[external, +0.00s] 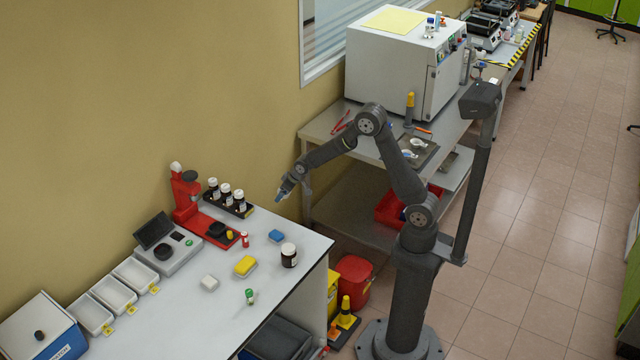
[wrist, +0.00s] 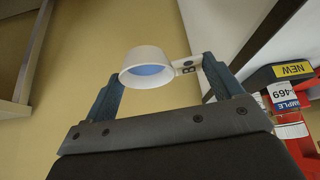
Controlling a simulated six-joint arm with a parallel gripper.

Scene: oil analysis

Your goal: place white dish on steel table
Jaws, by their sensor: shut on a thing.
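The white dish (wrist: 140,54) is a small round cup with a flat tab handle, seen from close in the wrist view. My gripper (wrist: 162,80) is shut on it, with a blue-grey finger on each side. In the external view my gripper (external: 282,194) hangs in the air by the wall, above the gap between the white bench and the steel table; the dish is too small to make out there. The steel table (external: 322,125) stands behind and right of the gripper, with a large white oven on it.
Other small white dishes (external: 417,144) sit on a dark tray on the steel table. The white oven (external: 400,65) fills much of the tabletop, and red tongs (external: 341,121) lie left of it. The white bench (external: 215,310) holds bottles (external: 226,192), a red instrument (external: 187,200) and white trays (external: 113,293).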

